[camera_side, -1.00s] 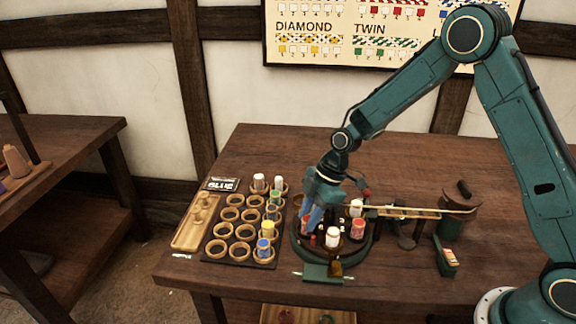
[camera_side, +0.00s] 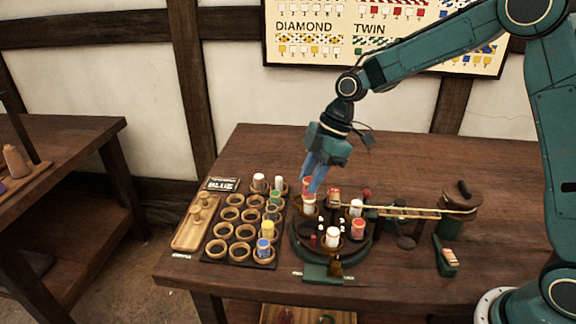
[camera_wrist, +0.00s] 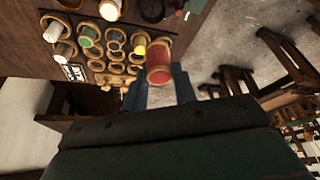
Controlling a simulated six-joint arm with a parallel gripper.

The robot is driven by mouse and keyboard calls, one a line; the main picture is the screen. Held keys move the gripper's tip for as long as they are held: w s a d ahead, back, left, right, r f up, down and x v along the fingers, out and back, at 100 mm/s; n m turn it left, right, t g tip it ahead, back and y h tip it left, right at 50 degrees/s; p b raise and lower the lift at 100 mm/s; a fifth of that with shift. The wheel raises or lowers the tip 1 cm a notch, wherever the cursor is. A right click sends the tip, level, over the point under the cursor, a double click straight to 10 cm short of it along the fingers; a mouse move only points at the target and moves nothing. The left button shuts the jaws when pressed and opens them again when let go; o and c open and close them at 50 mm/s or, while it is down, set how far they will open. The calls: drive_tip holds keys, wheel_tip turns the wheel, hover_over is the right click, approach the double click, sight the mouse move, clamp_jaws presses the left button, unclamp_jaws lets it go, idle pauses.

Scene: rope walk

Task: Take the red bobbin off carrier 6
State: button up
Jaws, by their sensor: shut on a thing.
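My gripper (camera_side: 315,178) is raised above the left rear of the round dark-green braiding stand (camera_side: 297,250). It is shut on a red bobbin (camera_wrist: 159,75), which sits between the fingers in the wrist view. In the side view the red bobbin (camera_side: 307,185) is partly covered by the fingers. A white bobbin (camera_side: 309,205) stands just below it on the stand. Another red bobbin (camera_side: 358,229) stands at the stand's right side, with white bobbins (camera_side: 333,237) beside it. I cannot read the carrier numbers.
A dark rack with ring-shaped holders (camera_side: 216,247) and several coloured bobbins lies left of the stand, beside a wooden tray (camera_side: 186,236). A wooden rail (camera_side: 405,212) runs right to a brown drum (camera_side: 462,198). The rear tabletop is clear.

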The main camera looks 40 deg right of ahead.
wheel_tip(320, 180, up, 8)
drive_tip(key=shift+r, duration=0.25)
drive_tip(key=shift+w+a, duration=0.1)
drive_tip(key=shift+w, duration=0.05)
idle(0.6)
